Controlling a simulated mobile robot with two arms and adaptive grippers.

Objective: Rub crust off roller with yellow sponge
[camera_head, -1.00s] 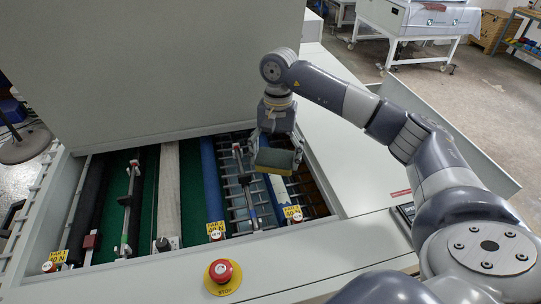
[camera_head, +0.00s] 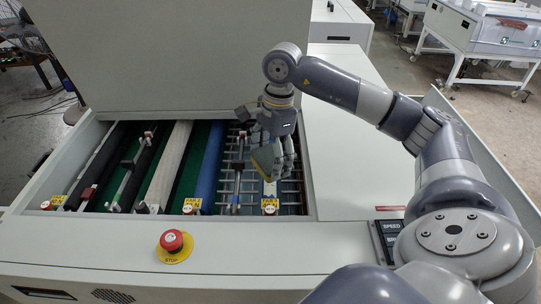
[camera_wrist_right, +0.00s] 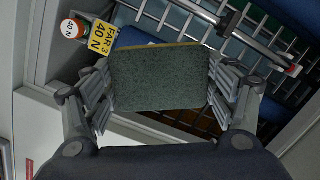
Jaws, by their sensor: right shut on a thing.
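My right gripper (camera_head: 270,150) is shut on the yellow sponge (camera_head: 263,160), over the right part of the machine's open bay. The sponge is tilted in the head view. In the right wrist view, the sponge (camera_wrist_right: 158,78) shows a dark green scouring face and a thin yellow edge between the finger pads. A blue roller with a whitish patch (camera_head: 270,188), possibly crust, lies just below the sponge. The gripper and sponge hide much of that roller, and I cannot tell whether the sponge touches it. My left gripper is not in view.
Beside it lie a blue roller (camera_head: 207,165), a pale roller (camera_head: 168,165) and black rollers. Thin metal bars with clamps cross the bay. A red stop button (camera_head: 172,241) sits on the front panel. The tall grey cover (camera_head: 190,60) stands behind the bay.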

